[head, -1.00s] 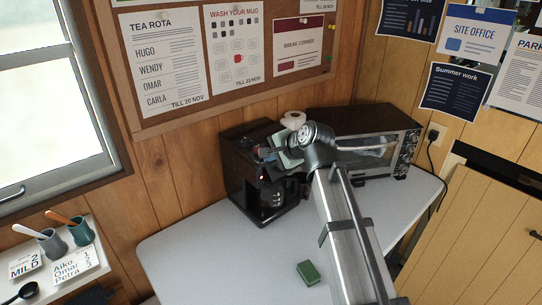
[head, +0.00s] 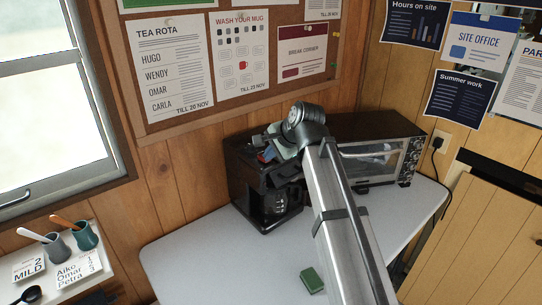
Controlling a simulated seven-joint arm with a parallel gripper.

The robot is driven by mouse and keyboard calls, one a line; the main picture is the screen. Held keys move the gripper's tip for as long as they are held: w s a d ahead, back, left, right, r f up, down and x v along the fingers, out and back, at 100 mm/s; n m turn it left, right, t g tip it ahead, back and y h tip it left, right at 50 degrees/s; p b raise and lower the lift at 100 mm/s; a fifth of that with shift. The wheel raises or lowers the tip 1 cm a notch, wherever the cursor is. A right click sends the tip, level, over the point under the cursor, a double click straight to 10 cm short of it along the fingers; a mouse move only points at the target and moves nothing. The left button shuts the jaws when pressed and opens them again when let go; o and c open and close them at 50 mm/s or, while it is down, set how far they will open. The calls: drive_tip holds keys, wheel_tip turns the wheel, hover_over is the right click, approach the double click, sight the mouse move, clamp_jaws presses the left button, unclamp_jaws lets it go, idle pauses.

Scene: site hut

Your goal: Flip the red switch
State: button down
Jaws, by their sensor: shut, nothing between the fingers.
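A black coffee maker (head: 246,190) stands at the back of the table with a glass jug (head: 276,204) in it. My gripper (head: 264,156) is at the coffee maker's upper front, partly hidden by my wrist. It is shut with nothing held. A small reddish patch shows beside the gripper, but I cannot tell whether it is the red switch or part of the gripper. Whether the fingers touch the coffee maker is not clear.
A toaster oven (head: 407,158) stands right of the coffee maker, partly behind my arm. A green sponge (head: 312,280) lies on the pale table (head: 215,262), whose left front is clear. A shelf with mugs (head: 86,236) is at left.

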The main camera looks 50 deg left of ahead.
drive_tip(key=shift+r, duration=0.45)
drive_tip(key=shift+d, duration=0.1)
drive_tip(key=d+f+v, duration=0.1)
drive_tip(key=v, duration=1.1)
drive_tip(key=shift+d+r, duration=0.2)
drive_tip(key=shift+d, duration=0.3)
